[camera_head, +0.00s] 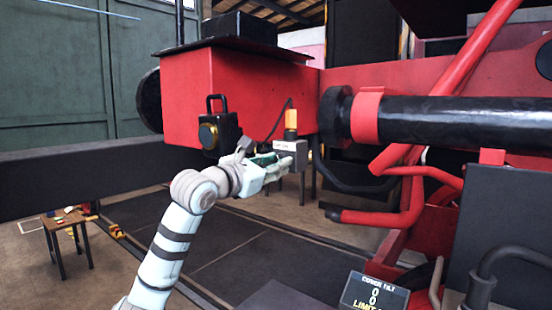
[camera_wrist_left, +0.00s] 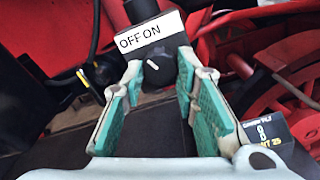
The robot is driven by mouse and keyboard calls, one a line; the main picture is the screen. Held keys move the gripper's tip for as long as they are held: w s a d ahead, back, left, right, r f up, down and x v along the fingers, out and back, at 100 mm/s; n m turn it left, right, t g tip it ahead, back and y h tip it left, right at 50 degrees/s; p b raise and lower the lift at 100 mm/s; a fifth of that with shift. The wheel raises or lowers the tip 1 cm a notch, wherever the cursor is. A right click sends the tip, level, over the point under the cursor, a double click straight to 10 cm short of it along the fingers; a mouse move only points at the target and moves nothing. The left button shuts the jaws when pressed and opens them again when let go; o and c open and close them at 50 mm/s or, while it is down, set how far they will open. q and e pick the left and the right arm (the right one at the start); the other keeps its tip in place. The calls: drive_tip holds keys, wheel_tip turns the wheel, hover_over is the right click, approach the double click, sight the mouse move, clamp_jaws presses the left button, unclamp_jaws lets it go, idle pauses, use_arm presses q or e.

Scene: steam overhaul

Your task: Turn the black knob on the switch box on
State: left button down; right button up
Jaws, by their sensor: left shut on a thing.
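The switch box (camera_head: 291,146) is a small grey box with an amber lamp (camera_head: 291,120) on top, in front of the red buffer beam in the head view. In the left wrist view its white label (camera_wrist_left: 148,32) reads OFF ON. Below the label is the black knob (camera_wrist_left: 157,68), whose white mark slants to the upper left, toward the OFF side. My left gripper (camera_head: 280,166) is at the front of the box. The fingers partly hide the knob's sides. My right gripper is out of view.
A black lantern (camera_head: 218,130) hangs on the red beam (camera_head: 180,85), left of the box. A thick black buffer shaft (camera_head: 450,122) and red pipes (camera_head: 412,190) are at the right. A display sign (camera_head: 372,293) stands low right. A small wooden table (camera_head: 62,219) is far left.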

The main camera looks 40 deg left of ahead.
use_arm(q)
drive_tip(key=m+p, duration=0.1)
drive_tip(key=m, duration=0.4)
drive_tip(key=shift+r, duration=0.2)
idle(0.5)
drive_tip(key=c, duration=1.3)
unclamp_jaws()
drive_tip(key=shift+f, duration=0.1)
wheel_tip(320, 180, up, 9)
drive_tip(key=shift+w+d+r, duration=0.1)
drive_tip(key=shift+r, duration=0.4)
drive_tip(key=shift+a, duration=0.3)
